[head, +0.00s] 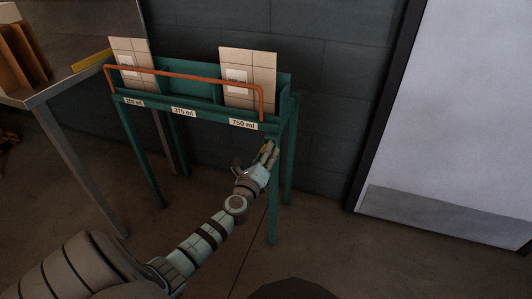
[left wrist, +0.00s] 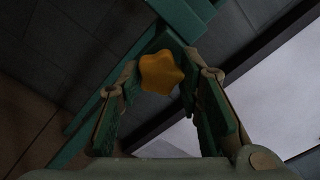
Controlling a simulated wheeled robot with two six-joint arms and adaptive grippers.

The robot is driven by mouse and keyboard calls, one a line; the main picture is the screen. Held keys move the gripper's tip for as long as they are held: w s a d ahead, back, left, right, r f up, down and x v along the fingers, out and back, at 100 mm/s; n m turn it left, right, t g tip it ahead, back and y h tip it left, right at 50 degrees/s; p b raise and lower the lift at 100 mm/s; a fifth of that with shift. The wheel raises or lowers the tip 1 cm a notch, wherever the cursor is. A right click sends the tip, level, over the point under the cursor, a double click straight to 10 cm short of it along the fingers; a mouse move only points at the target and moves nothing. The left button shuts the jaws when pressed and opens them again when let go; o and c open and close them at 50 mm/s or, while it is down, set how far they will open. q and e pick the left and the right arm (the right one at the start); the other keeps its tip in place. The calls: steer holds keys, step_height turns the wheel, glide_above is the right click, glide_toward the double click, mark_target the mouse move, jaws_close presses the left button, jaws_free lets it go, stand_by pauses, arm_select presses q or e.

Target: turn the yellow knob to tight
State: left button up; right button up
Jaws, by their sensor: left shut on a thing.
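The yellow knob (left wrist: 162,72) is a lobed, star-like knob, seen in the left wrist view between the fingers of my left gripper (left wrist: 166,84). My left gripper is shut on it, with a finger on each side. In the head view my left gripper (head: 268,153) reaches up to the right end of the green stand (head: 205,107), just below the 750 ml label. There the knob is mostly hidden by the fingers. I cannot read any tight mark or the knob's angle. My right gripper is not in view.
The stand has an orange rail (head: 190,77) and holds two tan tiled cartons (head: 262,75) in its slots, labelled by volume. A metal table (head: 70,85) stands at the left. A dark wall is behind, a pale door (head: 450,110) at the right. The floor in front is clear.

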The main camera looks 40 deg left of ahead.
arm_select(q)
steer(key=shift+f+m+p, duration=0.1)
steer(key=shift+m+p, duration=0.35)
steer(key=shift+m, duration=2.15)
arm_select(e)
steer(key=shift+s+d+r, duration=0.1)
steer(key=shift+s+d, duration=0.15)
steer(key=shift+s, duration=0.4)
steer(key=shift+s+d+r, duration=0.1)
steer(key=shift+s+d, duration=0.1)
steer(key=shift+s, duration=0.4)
arm_select(q)
steer(key=o, duration=1.2)
steer(key=shift+c, duration=0.2)
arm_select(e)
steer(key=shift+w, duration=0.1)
